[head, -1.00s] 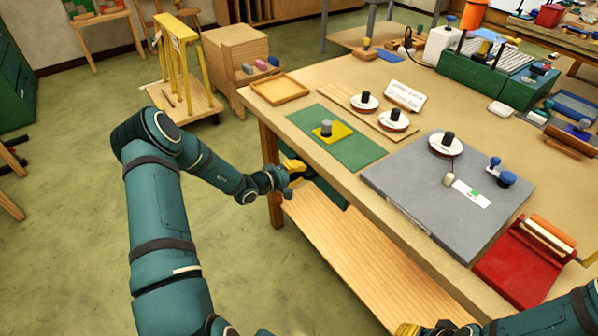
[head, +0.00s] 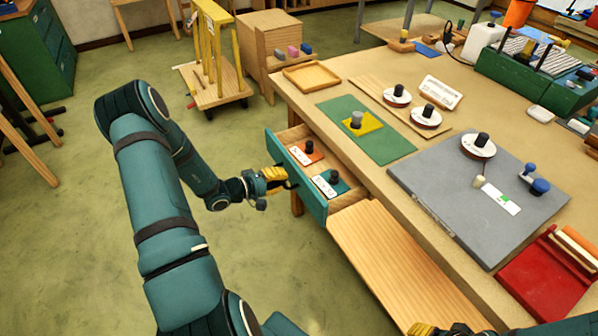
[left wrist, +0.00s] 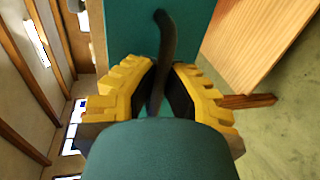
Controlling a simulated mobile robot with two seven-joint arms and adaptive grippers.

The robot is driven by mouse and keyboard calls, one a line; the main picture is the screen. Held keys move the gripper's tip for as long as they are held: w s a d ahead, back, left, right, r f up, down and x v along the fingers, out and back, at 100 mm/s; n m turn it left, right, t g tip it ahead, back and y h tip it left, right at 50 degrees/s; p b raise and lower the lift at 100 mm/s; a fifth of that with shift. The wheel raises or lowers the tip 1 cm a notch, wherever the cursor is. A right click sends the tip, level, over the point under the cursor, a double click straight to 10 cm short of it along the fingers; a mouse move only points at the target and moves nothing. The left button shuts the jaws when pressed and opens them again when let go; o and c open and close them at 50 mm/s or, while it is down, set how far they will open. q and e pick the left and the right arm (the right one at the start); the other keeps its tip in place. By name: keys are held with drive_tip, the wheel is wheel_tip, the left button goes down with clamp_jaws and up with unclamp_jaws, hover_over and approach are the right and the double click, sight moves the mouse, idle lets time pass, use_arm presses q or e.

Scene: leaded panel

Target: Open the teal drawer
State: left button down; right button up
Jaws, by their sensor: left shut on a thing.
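The teal drawer (head: 298,182) stands pulled out from under the left end of the workbench in the head view. Inside it lie an orange piece (head: 307,151) and a teal piece (head: 330,183), each with a dark knob and a white label. My left gripper (head: 285,178) is at the drawer's front face. In the left wrist view its yellow fingers (left wrist: 161,88) are shut around the dark curved handle (left wrist: 165,45) of the drawer's teal front. My right gripper (head: 440,330) shows only as a bit of yellow at the bottom edge, and its jaws are cut off.
The workbench top (head: 330,90) holds a green mat (head: 385,143), a grey board (head: 440,190), white reels with dark knobs and a red tray (head: 545,285). A wooden shelf (head: 390,260) lies below.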

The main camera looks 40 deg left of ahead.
use_arm(q)
drive_tip(key=shift+f+v, duration=0.25)
drive_tip(key=shift+v, duration=0.8)
drive_tip(key=shift+f+v, duration=0.2)
drive_tip(key=shift+v, duration=0.85)
drive_tip(key=shift+a, duration=0.1)
drive_tip(key=c, duration=1)
unclamp_jaws()
drive_tip(key=v, duration=1.2)
